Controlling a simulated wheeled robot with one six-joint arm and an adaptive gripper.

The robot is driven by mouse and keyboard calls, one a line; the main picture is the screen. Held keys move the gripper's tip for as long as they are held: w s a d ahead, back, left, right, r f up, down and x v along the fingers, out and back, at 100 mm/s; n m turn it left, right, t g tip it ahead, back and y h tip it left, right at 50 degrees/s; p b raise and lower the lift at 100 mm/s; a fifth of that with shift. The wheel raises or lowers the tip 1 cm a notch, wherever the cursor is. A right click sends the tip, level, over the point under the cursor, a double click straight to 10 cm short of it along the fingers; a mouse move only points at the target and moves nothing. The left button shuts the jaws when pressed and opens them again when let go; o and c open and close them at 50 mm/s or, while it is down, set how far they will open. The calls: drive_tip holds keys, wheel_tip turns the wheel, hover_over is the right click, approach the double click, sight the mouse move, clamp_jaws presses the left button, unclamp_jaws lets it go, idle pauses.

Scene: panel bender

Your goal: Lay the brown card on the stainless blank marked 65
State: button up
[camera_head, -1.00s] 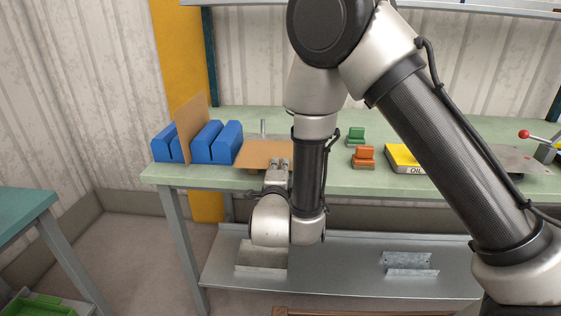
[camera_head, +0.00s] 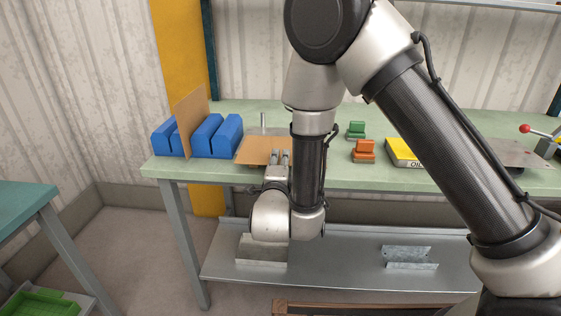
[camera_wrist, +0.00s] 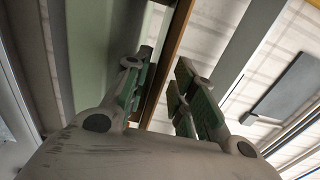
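A flat brown card (camera_head: 252,151) lies level just above the front of the green bench, left of centre. My gripper (camera_head: 280,157) is at its near right edge. In the wrist view a brown edge (camera_wrist: 180,32) runs between the fingers of my gripper (camera_wrist: 163,72); contact on both sides is unclear. A second brown sheet (camera_head: 188,110) stands upright among the blue blocks (camera_head: 216,138). I see no blank marked 65. A bare metal sheet (camera_head: 515,153) lies at the bench's right, partly behind my arm; no number is readable on it.
An orange block (camera_head: 364,152), a green block (camera_head: 356,130) and a yellow box labelled OIL (camera_head: 402,153) stand on the bench (camera_head: 330,176). The lower shelf (camera_head: 340,270) holds metal pieces (camera_head: 407,254). A red-knobbed lever (camera_head: 525,129) is at the far right.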

drive_tip(key=s, duration=1.2)
drive_tip(key=shift+a, duration=0.15)
